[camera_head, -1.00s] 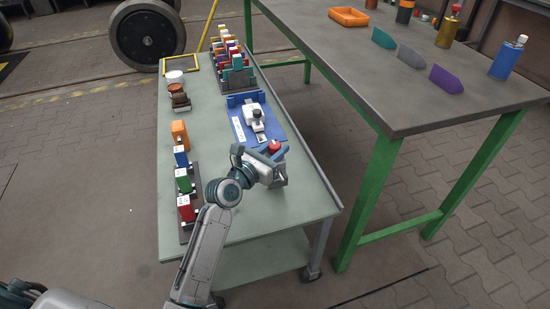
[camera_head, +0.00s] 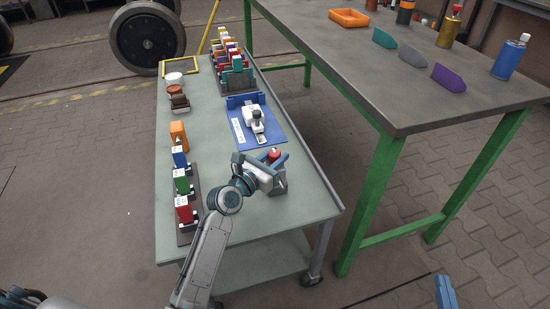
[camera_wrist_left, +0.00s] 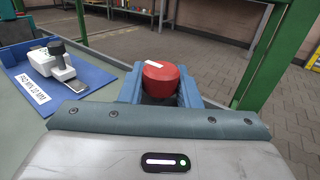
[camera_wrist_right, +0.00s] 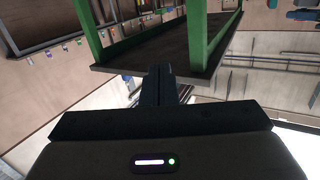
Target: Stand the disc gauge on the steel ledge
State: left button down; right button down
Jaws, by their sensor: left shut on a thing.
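The thing's lower part is mostly hidden. My right gripper (camera_wrist_right: 168,72) is shut and empty, off the trolley at the lower right. I cannot pick out the steel ledge for certain.
Red (camera_head: 184,210), green (camera_head: 182,182) and blue (camera_head: 180,157) labelled blocks line the trolley's left edge, with an orange block (camera_head: 178,134) beyond. A rack of coloured pieces (camera_head: 234,72) stands at the back. A green-legged bench (camera_head: 410,85) is to the right.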

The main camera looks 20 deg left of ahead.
pick_arm(q)
jog(key=shift+r, duration=0.1)
jog(key=c, duration=1.5)
grip_release()
jog(key=shift+f, duration=0.25)
jog(key=o, duration=0.4)
jog(key=shift+r, duration=0.1)
